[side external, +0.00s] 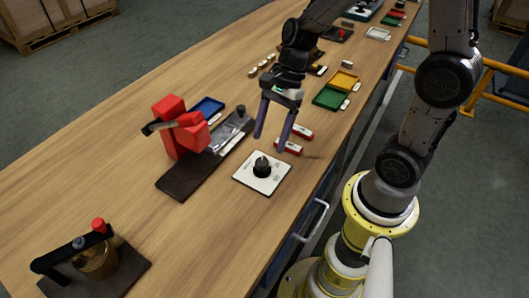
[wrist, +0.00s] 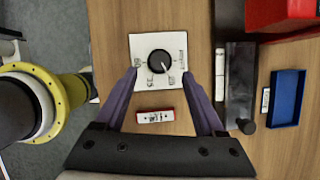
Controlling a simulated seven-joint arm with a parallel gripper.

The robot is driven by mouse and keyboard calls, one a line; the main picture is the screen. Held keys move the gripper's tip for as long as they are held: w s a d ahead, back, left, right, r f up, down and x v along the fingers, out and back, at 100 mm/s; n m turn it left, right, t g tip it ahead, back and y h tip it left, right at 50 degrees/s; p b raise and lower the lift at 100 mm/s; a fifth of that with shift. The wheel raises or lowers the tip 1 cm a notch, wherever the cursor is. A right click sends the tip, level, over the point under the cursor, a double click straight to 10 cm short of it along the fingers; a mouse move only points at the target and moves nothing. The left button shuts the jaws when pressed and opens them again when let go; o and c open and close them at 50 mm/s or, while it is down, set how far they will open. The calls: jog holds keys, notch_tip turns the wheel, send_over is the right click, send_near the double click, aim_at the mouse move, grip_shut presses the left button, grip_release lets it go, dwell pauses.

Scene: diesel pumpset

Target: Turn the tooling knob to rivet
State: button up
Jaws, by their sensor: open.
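The tooling knob (side external: 262,166) is a round black knob on a white square label plate (side external: 247,176) on the wooden bench. In the wrist view the knob (wrist: 160,63) sits ahead of and between my fingertips. A light pointer line on it points toward the lower right of that view. The printed words around it are too small to read surely. My gripper (side external: 270,141) is open and empty, with two purple-grey fingers pointing down. It hangs above the bench near the plate, apart from the knob. In the wrist view my gripper (wrist: 166,71) spans wider than the knob.
A red press (side external: 180,130) on a dark base stands to the left, with a blue tray (side external: 207,107) behind. Green (side external: 331,97) and yellow trays lie further back. Bare wood lies in front of the plate.

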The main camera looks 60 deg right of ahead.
aim_at(262, 161)
jog(key=shift+x, duration=2.65)
grip_shut()
